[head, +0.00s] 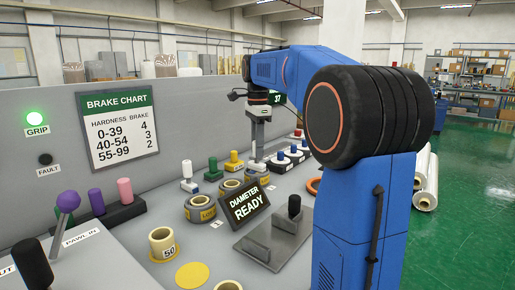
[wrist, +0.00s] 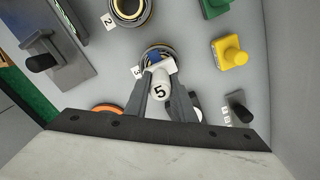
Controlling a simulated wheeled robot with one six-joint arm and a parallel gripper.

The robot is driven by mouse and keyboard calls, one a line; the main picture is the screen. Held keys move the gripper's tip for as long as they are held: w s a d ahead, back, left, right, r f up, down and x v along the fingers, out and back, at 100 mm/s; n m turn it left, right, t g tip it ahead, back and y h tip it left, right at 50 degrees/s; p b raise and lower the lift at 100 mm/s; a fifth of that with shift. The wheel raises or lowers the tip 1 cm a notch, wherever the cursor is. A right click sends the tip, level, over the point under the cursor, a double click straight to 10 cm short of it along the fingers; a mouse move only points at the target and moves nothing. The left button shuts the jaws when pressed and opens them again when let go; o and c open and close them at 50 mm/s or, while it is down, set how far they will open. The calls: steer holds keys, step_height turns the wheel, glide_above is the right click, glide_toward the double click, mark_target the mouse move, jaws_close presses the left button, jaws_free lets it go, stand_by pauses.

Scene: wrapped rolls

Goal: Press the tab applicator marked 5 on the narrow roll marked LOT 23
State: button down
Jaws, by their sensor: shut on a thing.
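My gripper (wrist: 162,84) is shut on a white applicator marked 5 (wrist: 161,89). The applicator stands between the two fingers in the wrist view, with its base over a roll (wrist: 149,52) beside a tag marked 3. I cannot tell whether base and roll touch. In the head view my gripper (head: 258,148) is low over the farthest roll (head: 257,170) of a row. A middle roll (head: 230,187) and a nearer roll (head: 201,208) with a yellow band stand in that row. Their lot marks are too small to read surely.
A sign (head: 246,206) reads DIAMETER READY. A green applicator (head: 213,170), a yellow one (head: 233,161) and a white one (head: 188,177) stand behind the rolls. A grey plate with a black knob (head: 293,207) lies right. An orange ring (head: 314,185) is near my arm.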

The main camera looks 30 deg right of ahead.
steer(key=shift+r, duration=3.95)
